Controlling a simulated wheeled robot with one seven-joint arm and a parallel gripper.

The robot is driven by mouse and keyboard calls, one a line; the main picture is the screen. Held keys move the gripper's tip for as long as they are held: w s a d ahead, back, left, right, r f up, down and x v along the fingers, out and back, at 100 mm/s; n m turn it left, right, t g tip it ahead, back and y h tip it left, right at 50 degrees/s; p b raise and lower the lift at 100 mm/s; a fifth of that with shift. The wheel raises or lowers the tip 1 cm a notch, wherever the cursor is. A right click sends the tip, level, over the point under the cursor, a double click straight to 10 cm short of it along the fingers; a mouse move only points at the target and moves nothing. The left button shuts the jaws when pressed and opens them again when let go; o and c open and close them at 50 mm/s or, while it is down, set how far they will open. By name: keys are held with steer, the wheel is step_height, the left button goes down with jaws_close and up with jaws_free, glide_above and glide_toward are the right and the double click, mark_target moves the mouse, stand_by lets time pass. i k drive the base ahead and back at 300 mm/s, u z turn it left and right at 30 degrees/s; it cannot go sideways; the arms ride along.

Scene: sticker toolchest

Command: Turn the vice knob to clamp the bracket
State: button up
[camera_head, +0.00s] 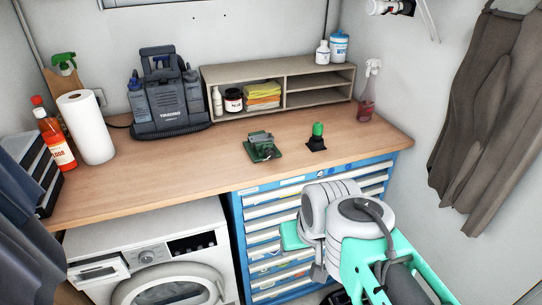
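The vice knob is too small to make out clearly. My white and teal arm is folded at the lower right, in front of the blue drawers and below the bench top. I cannot make out my gripper's fingers, and nothing of my arm touches the vice.
A black-based item with a bright green top (317,130) stands right of the vice. A shelf unit (305,65), a dark grey machine (167,95) and a spray bottle (367,98) stand behind. The workbench (200,165) is clear left of the vice. Blue drawers (262,235) are below.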

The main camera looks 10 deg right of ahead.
mark_target(270, 154)
steer(key=k, duration=0.4)
steer(key=i, duration=0.4)
steer(key=u, duration=1.25)
steer(key=i, duration=0.5)
steer(key=u, duration=0.05)
